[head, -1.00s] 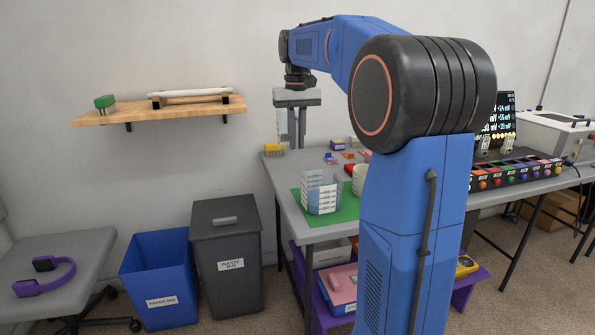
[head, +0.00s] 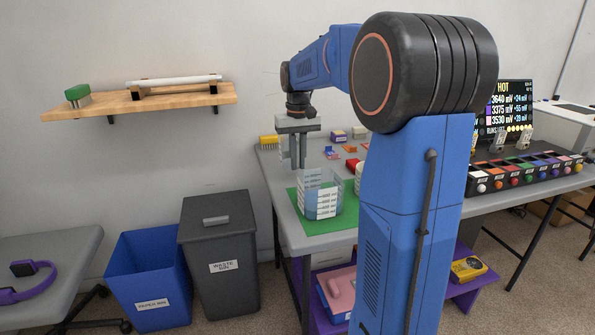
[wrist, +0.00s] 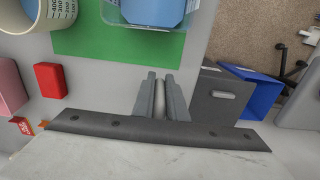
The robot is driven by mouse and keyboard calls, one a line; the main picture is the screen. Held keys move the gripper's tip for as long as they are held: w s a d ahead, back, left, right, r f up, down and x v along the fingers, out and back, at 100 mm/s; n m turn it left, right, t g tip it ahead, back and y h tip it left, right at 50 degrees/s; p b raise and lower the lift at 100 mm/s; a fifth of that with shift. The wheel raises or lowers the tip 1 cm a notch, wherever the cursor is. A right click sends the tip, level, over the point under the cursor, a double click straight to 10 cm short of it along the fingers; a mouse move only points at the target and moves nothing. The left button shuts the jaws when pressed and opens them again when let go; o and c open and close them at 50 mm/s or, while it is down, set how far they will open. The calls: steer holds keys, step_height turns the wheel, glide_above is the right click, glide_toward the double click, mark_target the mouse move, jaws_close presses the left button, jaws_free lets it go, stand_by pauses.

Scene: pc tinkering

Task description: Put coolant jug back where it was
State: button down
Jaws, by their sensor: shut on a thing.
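A clear, graduated jug with blue liquid (head: 323,203), which looks like the coolant jug, stands upright on a green mat (head: 300,217). In the wrist view the blue-filled container (wrist: 172,12) is cut off at the top edge. My gripper (head: 298,166) points down by the jug's left rim in the head view. In the wrist view my fingers (wrist: 160,78) are close together, with a narrow pale grey thing (wrist: 158,97) between them. I cannot tell what it is. The fingertips look apart from the jug there.
A cream graduated cup (wrist: 48,12), a red block (wrist: 51,80) and other small items lie nearby on the grey table (head: 268,165). A blue bin (head: 150,275) and a dark waste bin (head: 222,255) stand left of it. A wooden shelf (head: 115,105) hangs on the wall.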

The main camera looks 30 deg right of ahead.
mark_target(298, 146)
steer(key=shift+f, duration=1.8)
steer(key=shift+f, duration=0.1)
steer(key=c, duration=1.8)
jaws_free()
steer(key=shift+o, duration=0.2)
step_height(298, 146, up, 12)
steer(key=shift+s+a+r, duration=0.1)
steer(key=shift+r, duration=0.05)
steer(key=s+a+f+n+t, duration=0.1)
steer(key=s+a+f, duration=0.4)
steer(key=s, duration=0.5)
steer(key=s+a+f+n+t, duration=0.1)
steer(key=s+a+f, duration=0.4)
steer(key=s, duration=0.6)
steer(key=s+a+f+n+t, duration=0.1)
steer(key=s+a+f, duration=0.4)
steer(key=s, duration=0.6)
steer(key=shift+a+f+t, duration=0.35)
steer(key=shift+f+t, duration=0.4)
steer(key=shift+t, duration=0.15)
